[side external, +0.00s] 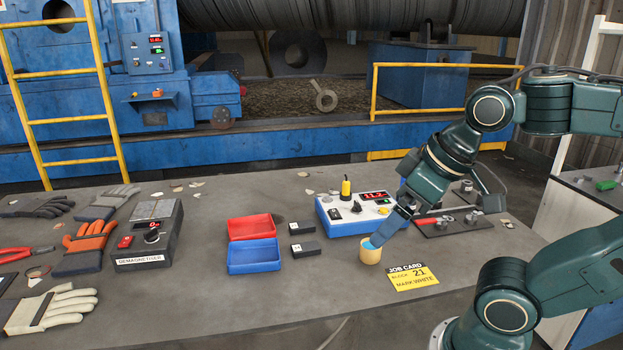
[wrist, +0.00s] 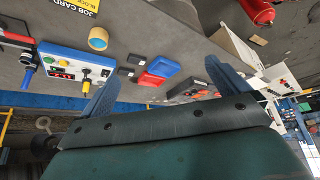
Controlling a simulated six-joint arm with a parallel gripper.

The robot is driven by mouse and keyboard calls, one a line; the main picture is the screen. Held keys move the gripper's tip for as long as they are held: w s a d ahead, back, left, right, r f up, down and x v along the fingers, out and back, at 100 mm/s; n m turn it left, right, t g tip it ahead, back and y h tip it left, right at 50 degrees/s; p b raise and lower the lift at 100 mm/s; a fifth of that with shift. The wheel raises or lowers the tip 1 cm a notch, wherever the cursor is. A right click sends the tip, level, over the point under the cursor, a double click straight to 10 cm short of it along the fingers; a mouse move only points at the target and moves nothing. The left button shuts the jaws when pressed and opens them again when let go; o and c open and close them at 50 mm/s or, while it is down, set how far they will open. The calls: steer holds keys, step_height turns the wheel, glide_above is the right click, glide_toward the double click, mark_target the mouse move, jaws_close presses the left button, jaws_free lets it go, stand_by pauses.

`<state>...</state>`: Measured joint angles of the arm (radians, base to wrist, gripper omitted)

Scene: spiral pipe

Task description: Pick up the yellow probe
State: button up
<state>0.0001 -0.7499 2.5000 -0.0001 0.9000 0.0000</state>
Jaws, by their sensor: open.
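The yellow probe (side external: 346,188) stands upright with a black collar on top of the blue and white meter box (side external: 357,216), near its back edge. In the wrist view the probe (wrist: 86,82) shows on the box, close to the left finger. My gripper (side external: 388,230) is open and empty, its blue fingers pointing down and left, to the right of the probe in the side view. The wrist view shows my gripper (wrist: 160,85) with its two fingers wide apart and nothing between them at the tips. In the side view the fingers overlap the box's right end.
A yellow job card (side external: 412,277), black blocks (side external: 304,249), red (side external: 251,227) and blue (side external: 254,257) trays and a demagnetiser (side external: 149,238) lie around. Table front centre is clear.

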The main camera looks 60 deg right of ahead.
steer(key=c, duration=1.2)
steer(key=shift+o, duration=0.2)
